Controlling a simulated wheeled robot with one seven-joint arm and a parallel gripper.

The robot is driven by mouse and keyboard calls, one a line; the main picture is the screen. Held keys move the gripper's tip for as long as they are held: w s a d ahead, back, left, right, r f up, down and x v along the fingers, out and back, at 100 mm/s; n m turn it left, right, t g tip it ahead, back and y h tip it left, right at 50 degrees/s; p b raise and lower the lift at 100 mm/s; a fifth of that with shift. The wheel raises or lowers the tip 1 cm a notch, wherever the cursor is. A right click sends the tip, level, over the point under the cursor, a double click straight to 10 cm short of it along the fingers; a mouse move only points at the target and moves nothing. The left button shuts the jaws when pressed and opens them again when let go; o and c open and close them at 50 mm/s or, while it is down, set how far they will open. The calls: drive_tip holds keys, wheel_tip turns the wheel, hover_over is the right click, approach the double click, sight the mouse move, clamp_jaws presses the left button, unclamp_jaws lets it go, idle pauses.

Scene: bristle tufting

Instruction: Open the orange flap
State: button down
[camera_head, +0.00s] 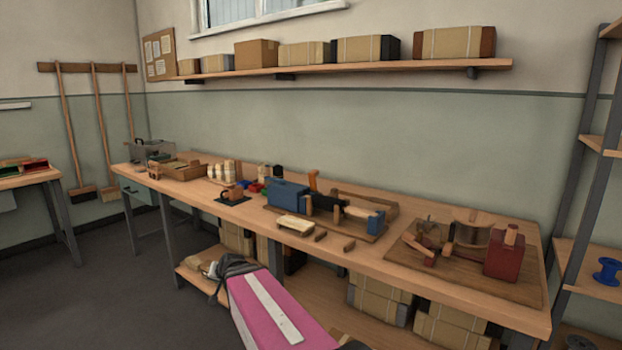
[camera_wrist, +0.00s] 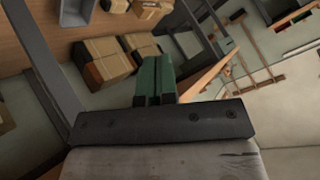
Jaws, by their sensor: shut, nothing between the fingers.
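The orange piece is not in the wrist view.
The long wooden workbench (camera_head: 190,188) carries a wooden tray (camera_head: 180,170), loose wood blocks (camera_head: 295,225) and a red block (camera_head: 503,256) on a board. Cartons (camera_head: 380,296) fill the shelf under it. Open floor (camera_head: 120,290) lies to the left.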

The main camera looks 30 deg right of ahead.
sight(313, 174)
drive_tip(key=w+d+r+m+t+h, duration=0.35)
drive_tip(key=d+r+m, duration=0.2)
drive_tip(key=r, duration=0.25)
drive_tip(key=w+d+r+m+t+h, duration=0.3)
drive_tip(key=w+d+r+m+t, duration=0.15)
drive_tip(key=d+r, duration=0.25)
drive_tip(key=s+d+r+m+g+h, duration=0.3)
drive_tip(key=d+r+m+g+h, duration=0.2)
drive_tip(key=d+m+h, duration=0.3)
drive_tip(key=s+d+r+m+g+h, duration=0.3)
drive_tip(key=d+r+m+g+h, duration=0.3)
drive_tip(key=d+m, duration=0.35)
drive_tip(key=shift+n+t+h, duration=0.25)
drive_tip(key=shift+t, duration=0.45)
drive_tip(key=x, duration=1.2)
drive_tip(key=shift+d+f, duration=0.15)
drive_tip(key=shift+d, duration=0.15)
drive_tip(key=shift+w+d, duration=0.2)
drive_tip(key=shift+d, duration=0.45)
